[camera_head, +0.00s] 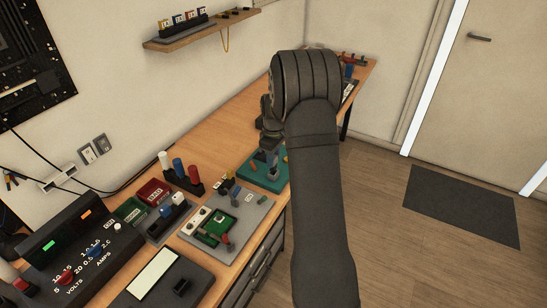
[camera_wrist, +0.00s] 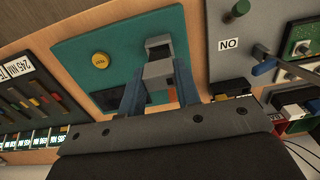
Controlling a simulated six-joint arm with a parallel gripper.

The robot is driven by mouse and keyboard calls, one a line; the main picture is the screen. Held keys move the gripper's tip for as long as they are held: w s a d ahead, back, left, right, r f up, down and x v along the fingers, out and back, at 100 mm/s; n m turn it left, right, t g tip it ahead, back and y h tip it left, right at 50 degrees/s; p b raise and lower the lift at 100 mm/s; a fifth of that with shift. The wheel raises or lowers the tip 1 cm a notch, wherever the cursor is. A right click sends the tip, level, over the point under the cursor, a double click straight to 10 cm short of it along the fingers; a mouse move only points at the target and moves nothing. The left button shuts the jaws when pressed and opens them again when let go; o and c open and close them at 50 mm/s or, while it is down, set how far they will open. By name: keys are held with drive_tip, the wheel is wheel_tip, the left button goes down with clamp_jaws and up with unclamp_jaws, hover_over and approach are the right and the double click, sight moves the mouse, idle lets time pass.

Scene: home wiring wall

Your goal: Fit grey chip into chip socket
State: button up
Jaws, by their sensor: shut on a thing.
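My gripper (camera_wrist: 158,80) is shut on a light grey block, which I take to be the grey chip (camera_wrist: 157,70), held between its two blue fingers. The chip is over the teal board (camera_wrist: 75,55). Just beyond the chip is a dark square with a pale edge (camera_wrist: 160,49); it may be the chip socket, and I cannot tell whether the chip touches it. In the head view my gripper (camera_head: 271,158) is low over the teal board (camera_head: 250,172), and my arm hides part of that area.
A yellow button (camera_wrist: 101,65) and a dark square patch are on the teal board. A grey panel (camera_head: 245,228) with a green board (camera_head: 221,224) stands next to it. Red and green bins (camera_head: 153,191) and several coloured-topped pegs stand to the left.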

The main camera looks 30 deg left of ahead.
drive_tip(key=shift+f, duration=1.85)
drive_tip(key=o, duration=1)
drive_tip(key=shift+o, duration=0.2)
wheel_tip(320, 180, up, 17)
drive_tip(key=shift+r, duration=0.2)
drive_tip(key=shift+f, duration=0.1)
wheel_tip(320, 180, down, 17)
drive_tip(key=shift+f, duration=0.1)
